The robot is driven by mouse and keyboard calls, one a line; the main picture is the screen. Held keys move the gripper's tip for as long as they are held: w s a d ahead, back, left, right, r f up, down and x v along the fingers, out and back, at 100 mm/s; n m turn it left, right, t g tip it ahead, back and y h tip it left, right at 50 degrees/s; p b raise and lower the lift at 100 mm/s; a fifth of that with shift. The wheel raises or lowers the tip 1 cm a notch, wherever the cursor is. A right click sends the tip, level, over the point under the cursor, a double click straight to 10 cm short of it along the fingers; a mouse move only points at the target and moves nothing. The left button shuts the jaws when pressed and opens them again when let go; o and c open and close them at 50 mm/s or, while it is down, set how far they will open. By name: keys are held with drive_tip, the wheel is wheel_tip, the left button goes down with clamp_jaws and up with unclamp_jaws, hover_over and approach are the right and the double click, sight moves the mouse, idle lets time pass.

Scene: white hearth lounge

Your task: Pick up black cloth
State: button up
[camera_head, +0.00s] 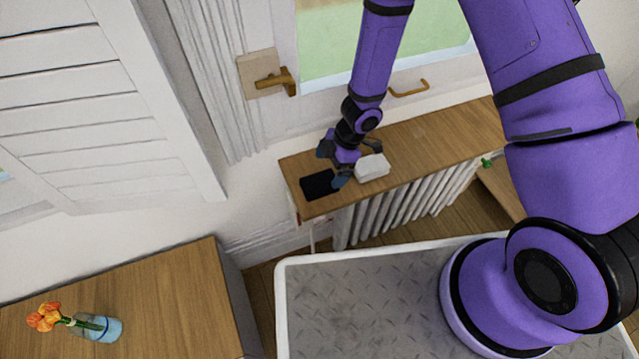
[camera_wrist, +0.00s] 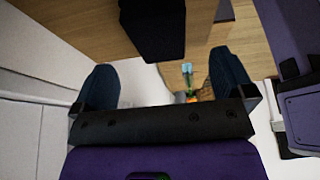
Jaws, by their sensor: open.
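The black cloth (camera_head: 318,185) lies as a small dark block on the left end of the wooden shelf above the radiator. My gripper (camera_head: 334,163) is over the shelf, close to the cloth's right and back side. In the wrist view the cloth (camera_wrist: 152,28) shows at the top, between the lines of the two fingers and beyond their tips. My gripper (camera_wrist: 165,80) is open there, with nothing between its fingers. The head view does not show clearly how high the fingers are above the shelf.
A white folded item (camera_head: 372,167) lies on the wooden shelf (camera_head: 430,140) just right of my gripper. A white radiator (camera_head: 405,208) is below. A door handle (camera_head: 270,82) is behind. A vase with orange flowers (camera_head: 95,327) stands on a wooden cabinet (camera_head: 170,300) at lower left.

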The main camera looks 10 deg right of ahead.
sight(320, 181)
drive_tip(key=x, duration=0.5)
drive_tip(key=shift+s+a+f, duration=0.1)
drive_tip(key=shift+a+f, duration=0.05)
drive_tip(key=shift+a, duration=0.25)
drive_tip(key=shift+a+f, duration=0.15)
drive_tip(key=shift+f, duration=0.3)
drive_tip(key=shift+f, duration=0.2)
drive_tip(key=c, duration=1)
drive_tip(key=shift+c, duration=0.2)
drive_tip(key=shift+r, duration=0.2)
